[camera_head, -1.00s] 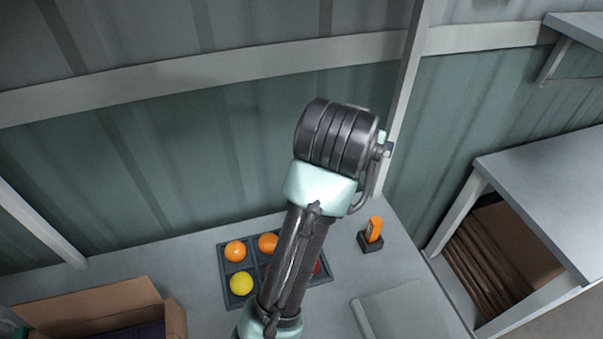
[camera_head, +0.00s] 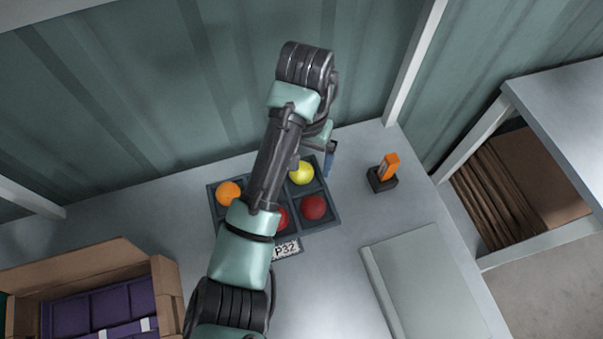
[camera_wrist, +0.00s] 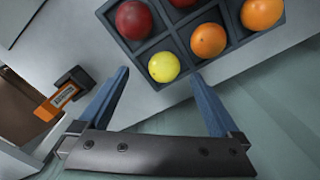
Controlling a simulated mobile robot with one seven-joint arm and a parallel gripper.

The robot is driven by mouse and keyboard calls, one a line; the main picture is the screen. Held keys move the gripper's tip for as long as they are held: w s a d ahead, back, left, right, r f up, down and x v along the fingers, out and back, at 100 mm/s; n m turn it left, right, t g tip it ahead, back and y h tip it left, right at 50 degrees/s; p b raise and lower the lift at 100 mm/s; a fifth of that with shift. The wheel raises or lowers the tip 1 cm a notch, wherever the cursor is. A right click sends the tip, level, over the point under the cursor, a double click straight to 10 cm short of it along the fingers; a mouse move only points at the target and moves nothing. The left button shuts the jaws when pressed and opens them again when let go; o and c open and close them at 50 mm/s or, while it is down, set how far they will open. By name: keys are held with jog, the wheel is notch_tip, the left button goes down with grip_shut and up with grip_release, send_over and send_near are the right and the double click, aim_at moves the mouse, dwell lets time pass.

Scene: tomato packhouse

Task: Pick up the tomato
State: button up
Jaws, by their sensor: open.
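A dark six-pocket tray (camera_head: 334,211) on the bench holds round tomatoes. In the head view I see an orange tomato (camera_head: 228,193), a yellow one (camera_head: 301,172), a red one (camera_head: 313,207) and a second red one (camera_head: 281,218) partly behind my arm. The wrist view shows the yellow tomato (camera_wrist: 164,67) in a corner pocket, a red one (camera_wrist: 133,19) beside it and an orange one (camera_wrist: 208,40) on its other side. My gripper (camera_wrist: 158,74) is open and empty, its blue fingers apart, with the yellow tomato appearing between their tips. My arm hides part of the tray.
An orange device in a black stand (camera_head: 382,177) is right of the tray. A grey flat folder-like panel (camera_head: 425,285) lies at the front right. A cardboard box (camera_head: 165,290) with purple contents is at the left. The green wall (camera_head: 180,90) stands close behind the bench.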

aim_at(302, 167)
jog(key=shift+w+a+f, duration=0.1)
jog(key=shift+w+f, duration=0.1)
jog(key=shift+f, duration=0.7)
jog(key=shift+w+a+f, duration=0.1)
jog(key=shift+w+f, duration=0.05)
jog(key=shift+f, duration=0.75)
jog(key=shift+w+f, duration=0.2)
jog(key=shift+f, duration=0.7)
jog(key=c, duration=1)
